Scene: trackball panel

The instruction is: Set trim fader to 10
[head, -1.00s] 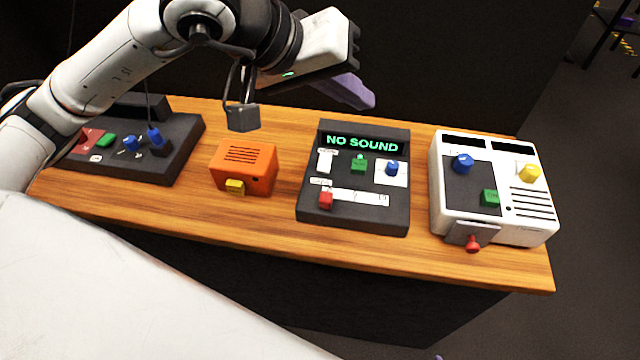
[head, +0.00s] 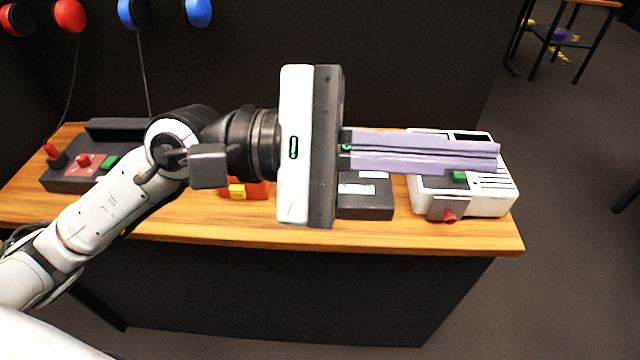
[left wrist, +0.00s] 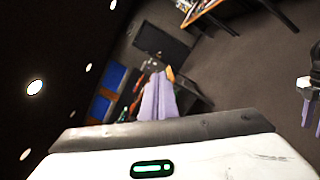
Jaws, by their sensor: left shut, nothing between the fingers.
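The dark console (head: 365,207) stands mid-table, mostly hidden behind my left gripper (head: 498,156). Only its lower right part shows, with part of a white scale strip (head: 357,189). The red slider cap on that strip, seen earlier, is hidden now, so its position cannot be told. My left gripper is shut and empty, held in front of the console with its lilac fingers pointing right, across the white device. The same fingers (left wrist: 158,98) show together in the left wrist view. Part of what looks like my right gripper (left wrist: 310,105) shows at that view's right edge.
A white device (head: 425,190) with a green knob (head: 458,176) and a red knob (head: 450,216) is at the right end of the table (head: 300,233). An orange box (head: 260,190) is partly hidden behind my left arm. A dark control box (head: 70,178) is at the left.

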